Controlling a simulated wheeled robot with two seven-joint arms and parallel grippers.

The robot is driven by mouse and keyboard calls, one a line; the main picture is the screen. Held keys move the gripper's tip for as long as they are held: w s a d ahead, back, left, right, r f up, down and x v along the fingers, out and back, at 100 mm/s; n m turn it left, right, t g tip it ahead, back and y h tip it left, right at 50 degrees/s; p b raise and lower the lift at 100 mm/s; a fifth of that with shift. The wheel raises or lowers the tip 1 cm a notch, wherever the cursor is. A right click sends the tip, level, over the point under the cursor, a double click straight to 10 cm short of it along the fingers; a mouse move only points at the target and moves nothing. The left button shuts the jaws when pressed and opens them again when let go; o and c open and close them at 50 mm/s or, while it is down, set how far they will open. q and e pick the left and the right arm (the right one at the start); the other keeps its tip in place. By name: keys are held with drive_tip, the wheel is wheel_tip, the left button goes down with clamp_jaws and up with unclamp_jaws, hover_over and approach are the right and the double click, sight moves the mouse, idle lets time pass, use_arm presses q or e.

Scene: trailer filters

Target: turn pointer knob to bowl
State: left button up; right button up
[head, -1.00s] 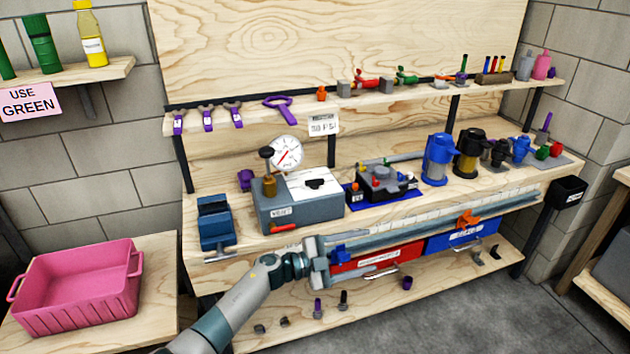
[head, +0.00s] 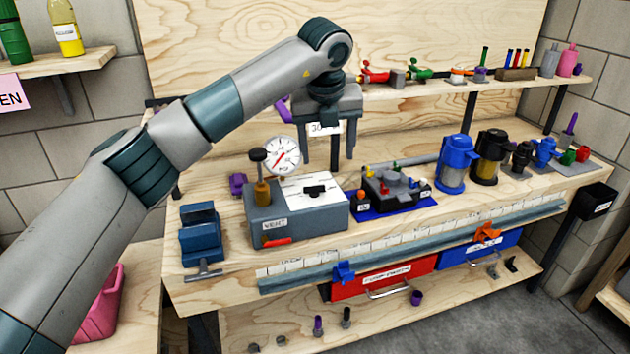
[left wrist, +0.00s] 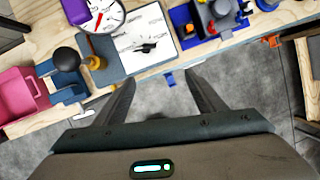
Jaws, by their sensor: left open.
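The black pointer knob (head: 314,191) sits on the white plate (head: 296,187) on top of the grey test box (head: 298,222). The knob also shows in the left wrist view (left wrist: 147,47), on the white plate with small marks around it; I cannot read them. My left gripper (head: 328,152) is open and empty, fingers pointing down, above and apart from the knob in the head view. In the left wrist view its fingertips (left wrist: 160,80) show below the knob in the picture. My right gripper is not in view.
A round gauge (head: 282,156) and a black-topped brass plunger (head: 261,178) stand at the box's left. A blue vise (head: 200,232) is further left. A blue tray of parts (head: 400,205) and filter housings (head: 456,165) stand to the right. A tool shelf (head: 420,89) runs behind.

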sight(314, 186)
use_arm(q)
drive_tip(key=a+r, duration=0.1)
drive_tip(key=w+a+r+t+y, duration=0.1)
drive_tip(key=shift+r, duration=0.4)
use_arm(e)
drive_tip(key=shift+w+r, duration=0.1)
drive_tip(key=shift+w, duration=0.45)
use_arm(q)
drive_tip(key=p+x, duration=0.3)
drive_tip(key=x, duration=1.4)
drive_tip(key=shift+f, duration=0.3)
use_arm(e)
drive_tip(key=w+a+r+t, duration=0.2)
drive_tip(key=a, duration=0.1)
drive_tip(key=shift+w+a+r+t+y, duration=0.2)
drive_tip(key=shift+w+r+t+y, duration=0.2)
use_arm(q)
drive_tip(key=shift+a, duration=0.1)
drive_tip(key=c, duration=1.1)
drive_tip(key=shift+o, duration=0.2)
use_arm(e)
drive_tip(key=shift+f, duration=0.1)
